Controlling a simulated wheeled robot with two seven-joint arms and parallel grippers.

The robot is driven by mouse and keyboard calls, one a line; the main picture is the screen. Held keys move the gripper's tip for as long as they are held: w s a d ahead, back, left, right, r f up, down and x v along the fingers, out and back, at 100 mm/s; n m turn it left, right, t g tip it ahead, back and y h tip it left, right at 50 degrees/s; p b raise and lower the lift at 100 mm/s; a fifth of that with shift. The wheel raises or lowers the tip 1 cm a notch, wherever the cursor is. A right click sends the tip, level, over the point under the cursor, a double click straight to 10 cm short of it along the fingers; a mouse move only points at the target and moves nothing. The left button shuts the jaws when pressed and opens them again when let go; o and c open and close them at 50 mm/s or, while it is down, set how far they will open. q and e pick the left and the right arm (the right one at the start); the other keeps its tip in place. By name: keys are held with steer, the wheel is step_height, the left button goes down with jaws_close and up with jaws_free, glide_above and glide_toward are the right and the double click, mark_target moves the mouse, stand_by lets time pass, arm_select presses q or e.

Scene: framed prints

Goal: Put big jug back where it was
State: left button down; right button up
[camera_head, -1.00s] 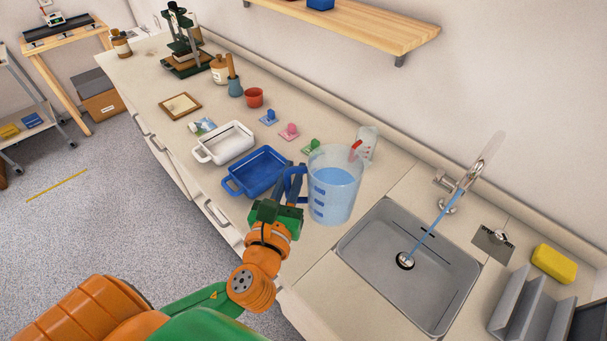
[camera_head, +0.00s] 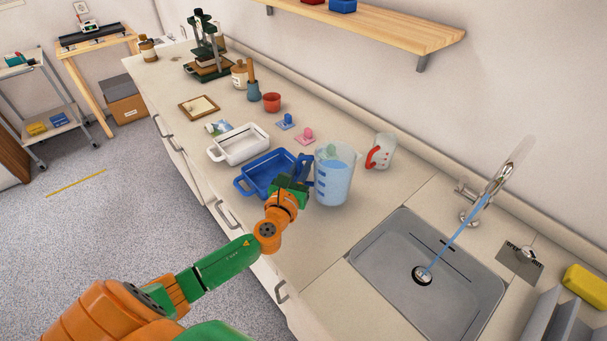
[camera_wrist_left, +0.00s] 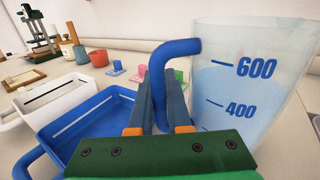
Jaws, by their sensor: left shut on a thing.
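The big jug (camera_head: 335,176) is clear with blue markings and a blue handle, and it holds water. It is upright over the counter between the blue tray and the sink; I cannot tell whether its base touches the counter. My left gripper (camera_head: 301,172) is shut on the jug's blue handle. In the left wrist view the fingers (camera_wrist_left: 158,106) close around the handle, and the jug (camera_wrist_left: 246,85) fills the right side with its 600 and 400 marks. A smaller jug with a red handle (camera_head: 385,151) stands behind it to the right. My right gripper is not in view.
A blue tray (camera_head: 244,188) and a white tray (camera_head: 218,157) lie left of the jug. Pink (camera_head: 304,136) and blue (camera_head: 285,122) small pieces lie behind them. The sink (camera_head: 380,247) is at the right, with water running from the tap (camera_head: 490,190). A wooden shelf (camera_head: 400,32) hangs above.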

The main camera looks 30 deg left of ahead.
arm_select(q)
step_height(320, 180, down, 2)
steer(key=c, duration=0.9)
jaws_free()
steer(key=shift+o, duration=0.2)
steer(key=shift+s, duration=0.1)
steer(key=shift+s, duration=0.15)
steer(key=b+v, duration=0.1)
steer(key=v, duration=1)
steer(key=shift+s+d+r, duration=0.15)
steer(key=shift+s, duration=0.2)
